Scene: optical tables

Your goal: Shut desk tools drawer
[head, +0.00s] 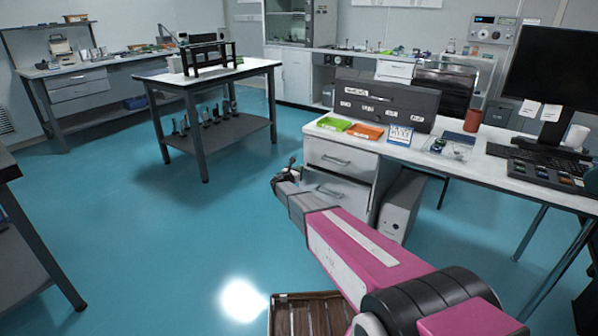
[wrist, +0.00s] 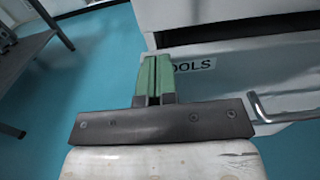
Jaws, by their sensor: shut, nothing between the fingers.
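The tools drawer (wrist: 245,78) fills the right of the wrist view. Its pale front carries a label ending in "OOLS" (wrist: 195,66), partly hidden by my fingers, and a metal bar handle (wrist: 275,112). A dark gap shows above its front, under the white panel overhead, so it stands somewhat out. In the head view it appears to be the lower drawer (head: 350,192) of the desk's white drawer unit. My gripper (wrist: 153,78) has its green fingers together and empty, in front of the label, left of the handle. I cannot tell whether they touch. The gripper also shows in the head view (head: 291,168).
The upper drawer (head: 340,156) looks shut. A black-framed table (head: 215,78) is behind. Blue floor (head: 180,215) is clear to the left.

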